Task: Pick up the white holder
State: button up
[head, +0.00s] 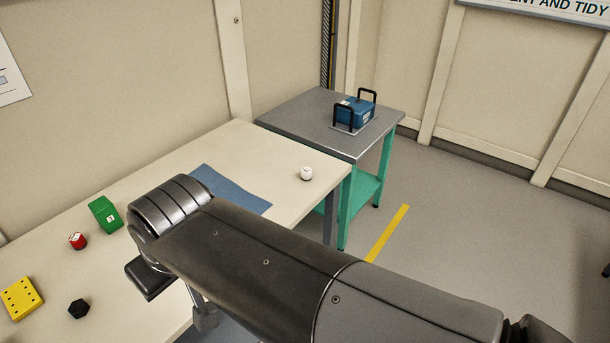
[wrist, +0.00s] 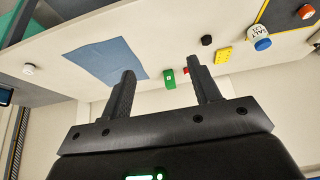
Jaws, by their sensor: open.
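The white holder (head: 306,173) is a small, short white cylinder standing upright near the right end of the cream table (head: 280,150). It also shows near the left edge of the wrist view (wrist: 29,69). My gripper (wrist: 160,65) is open with nothing between its fingers, and the holder lies well to the left of both fingers in that view. In the head view my arm crosses the front of the table and hides most of the gripper; the holder is clear of the arm.
A blue mat (head: 232,188) lies beside the holder. A green block (head: 105,214), a red-sided piece (head: 77,241), a black hexagonal piece (head: 78,308) and a yellow block (head: 20,298) stand further left. A grey-topped bench (head: 300,115) beyond the table carries a blue case (head: 357,110).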

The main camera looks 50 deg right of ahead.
jog(key=shift+o, duration=0.4)
dwell(0.3)
jog(key=w+d+r+m+h, duration=0.1)
jog(key=w+d+r+h, duration=0.15)
jog(key=w+d, duration=0.9)
jog(key=w+d+f+m+g, duration=0.1)
jog(key=w+d+f, duration=0.1)
jog(key=w+d, duration=0.4)
jog(key=w+d+f+g, duration=0.1)
jog(key=w+d+f, duration=0.1)
jog(key=w+d, duration=0.5)
jog(key=m, duration=0.3)
send_near(307, 170)
jog(key=shift+y, duration=0.25)
jog(key=x, duration=0.5)
jog(key=shift+s+d, duration=0.15)
jog(key=shift+d, duration=0.2)
jog(key=shift+a+x, duration=0.1)
jog(key=shift+x, duration=1.3)
jog(key=shift+a+x, duration=0.15)
jog(key=shift+x, duration=1.3)
